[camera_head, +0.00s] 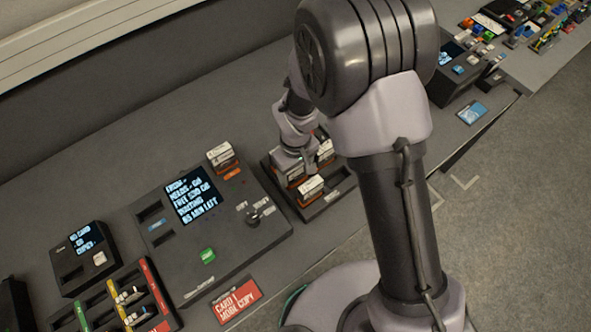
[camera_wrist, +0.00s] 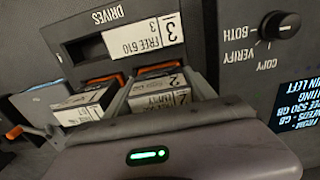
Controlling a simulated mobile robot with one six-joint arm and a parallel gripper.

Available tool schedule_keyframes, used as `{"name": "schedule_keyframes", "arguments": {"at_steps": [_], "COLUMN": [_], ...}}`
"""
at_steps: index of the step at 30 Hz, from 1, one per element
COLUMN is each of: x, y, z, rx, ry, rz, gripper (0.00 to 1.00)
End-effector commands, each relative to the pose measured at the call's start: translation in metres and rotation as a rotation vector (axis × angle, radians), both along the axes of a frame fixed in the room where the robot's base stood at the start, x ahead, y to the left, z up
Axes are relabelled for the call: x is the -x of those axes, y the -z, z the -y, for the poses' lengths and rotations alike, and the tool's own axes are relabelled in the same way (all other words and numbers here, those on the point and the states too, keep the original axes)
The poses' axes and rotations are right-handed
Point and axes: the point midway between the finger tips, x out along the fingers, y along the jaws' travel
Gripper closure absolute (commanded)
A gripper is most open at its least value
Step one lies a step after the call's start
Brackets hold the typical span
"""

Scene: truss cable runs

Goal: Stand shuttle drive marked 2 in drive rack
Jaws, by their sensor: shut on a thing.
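The shuttle drive marked 2 (camera_wrist: 160,98) shows in the wrist view, its label upside down and reading EMPTY. My gripper (camera_head: 291,166) is over the drive rack (camera_head: 336,197) in the head view. That drive is among the other drives at the rack. I cannot tell whether it touches the rack floor. A drive marked 3 (camera_wrist: 145,38), reading FREE 610, is beside it. Another drive (camera_wrist: 85,104) is on its other side, its number unclear.
The console (camera_head: 207,225) with a lit screen and a knob (camera_wrist: 280,27) is left of the rack. Another drive (camera_head: 222,157) stands at the console's back edge. The wall is behind.

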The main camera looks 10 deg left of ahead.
Motion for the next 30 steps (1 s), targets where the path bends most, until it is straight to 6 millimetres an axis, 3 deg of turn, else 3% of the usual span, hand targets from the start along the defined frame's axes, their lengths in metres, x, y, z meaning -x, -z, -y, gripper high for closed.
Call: {"name": "schedule_keyframes", "arguments": {"at_steps": [10, 11, 14, 20, 23, 30], "x": [-0.0001, -0.0001, -0.0001, -0.0001, 0.0001, -0.0001], "y": [0.0004, 0.0004, 0.0004, 0.0005, 0.0007, 0.0007], "z": [-0.0002, -0.0002, -0.0002, -0.0001, 0.0001, 0.0001], "rx": [0.0, 0.0, 0.0, 0.0, 0.0, 0.0], "ry": [0.0, 0.0, 0.0, 0.0, 0.0, 0.0], "rz": [0.0, 0.0, 0.0, 0.0, 0.0, 0.0], "gripper": [1.0, 0.33, 0.13, 0.11, 0.0, 0.0]}}
